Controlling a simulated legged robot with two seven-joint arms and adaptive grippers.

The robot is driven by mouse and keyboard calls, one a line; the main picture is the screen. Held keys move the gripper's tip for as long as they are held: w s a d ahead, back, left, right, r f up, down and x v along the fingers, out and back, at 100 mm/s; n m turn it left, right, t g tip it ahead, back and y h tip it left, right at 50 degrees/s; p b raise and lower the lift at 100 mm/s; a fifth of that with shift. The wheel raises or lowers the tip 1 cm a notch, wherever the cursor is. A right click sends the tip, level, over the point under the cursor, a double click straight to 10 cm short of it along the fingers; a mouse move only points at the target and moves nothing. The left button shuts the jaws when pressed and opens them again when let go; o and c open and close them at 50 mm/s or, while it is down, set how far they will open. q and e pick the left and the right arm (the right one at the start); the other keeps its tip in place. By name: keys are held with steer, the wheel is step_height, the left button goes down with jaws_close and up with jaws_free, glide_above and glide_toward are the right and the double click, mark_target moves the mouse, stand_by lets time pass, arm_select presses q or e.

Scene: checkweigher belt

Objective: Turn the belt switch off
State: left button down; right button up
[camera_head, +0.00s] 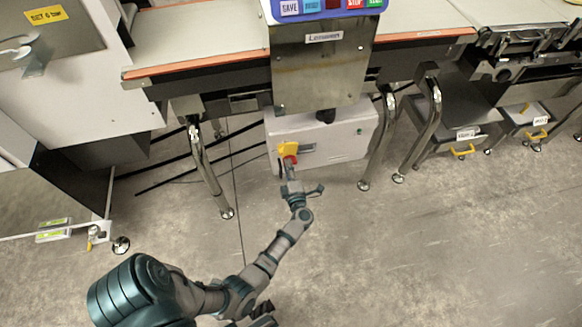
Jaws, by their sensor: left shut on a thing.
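The belt switch (287,148) is a red knob on a yellow plate, on the upper left of the front of a white box under the checkweigher. My left gripper (290,168) reaches up to it from below, with its fingertips at the red knob. The gripper is shut on the knob and covers its lower part. The knob's exact angle is too small to tell. My right gripper does not show clearly in this view.
The white box (345,149) sits between the metal legs of the conveyor frame. A steel panel (320,75) hangs above it. Grey bins (445,122) with yellow handles stand at the right. The concrete floor (430,250) in front is clear.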

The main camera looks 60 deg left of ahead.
arm_select(q)
steer(key=shift+s+a+f+n, duration=0.15)
steer(key=shift+f+n, duration=0.1)
steer(key=shift+n, duration=0.35)
steer(key=c, duration=1.2)
jaws_free()
steer(key=shift+s, duration=0.1)
steer(key=shift+o, duration=0.4)
steer(key=v, duration=1.2)
steer(key=shift+f, duration=0.1)
